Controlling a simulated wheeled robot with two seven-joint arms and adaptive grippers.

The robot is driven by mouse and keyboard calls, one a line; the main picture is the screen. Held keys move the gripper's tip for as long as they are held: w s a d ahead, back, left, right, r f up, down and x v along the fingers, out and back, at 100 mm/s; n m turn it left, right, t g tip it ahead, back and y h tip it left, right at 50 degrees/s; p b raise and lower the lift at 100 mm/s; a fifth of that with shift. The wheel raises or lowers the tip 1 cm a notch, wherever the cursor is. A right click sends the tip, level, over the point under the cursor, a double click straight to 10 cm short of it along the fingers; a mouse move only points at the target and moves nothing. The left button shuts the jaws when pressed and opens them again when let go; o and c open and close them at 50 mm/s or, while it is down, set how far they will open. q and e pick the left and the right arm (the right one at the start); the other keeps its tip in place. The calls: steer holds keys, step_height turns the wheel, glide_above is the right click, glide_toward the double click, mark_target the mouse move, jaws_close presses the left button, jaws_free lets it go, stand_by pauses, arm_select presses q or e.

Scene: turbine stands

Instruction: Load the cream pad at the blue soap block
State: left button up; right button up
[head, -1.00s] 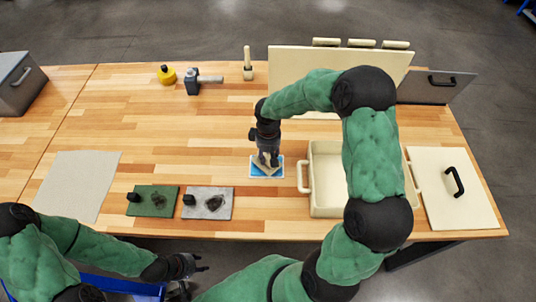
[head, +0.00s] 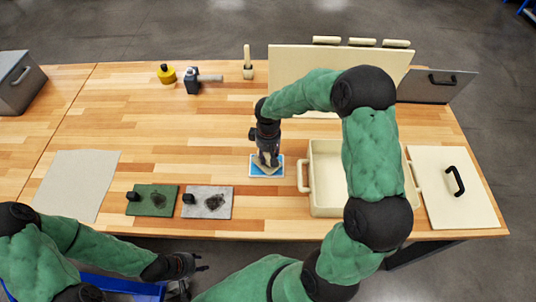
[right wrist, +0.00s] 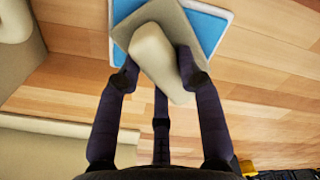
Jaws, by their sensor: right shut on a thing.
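The blue soap block (head: 281,172) lies flat on the table with a white rim; it also shows in the right wrist view (right wrist: 208,30). My right gripper (right wrist: 165,78) is shut on the cream handle of the cream pad (right wrist: 160,45). The pad's tan-grey base lies over the middle of the blue block, turned at an angle to it; whether they touch is hard to tell. In the head view my right gripper (head: 266,158) points down over the block and hides most of the pad. My left gripper (head: 196,264) is empty near the front table edge, its fingers apart.
A cream handled tray (head: 324,213) and a lid (head: 440,215) stand right of the block. A beige cloth (head: 75,185) lies further left.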

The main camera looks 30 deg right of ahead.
mark_target(268, 154)
steer(key=shift+f+b, duration=0.35)
steer(key=shift+f, duration=0.15)
stand_by(1.3)
steer(key=shift+r+p, duration=2.4)
steer(key=shift+r, duration=1.15)
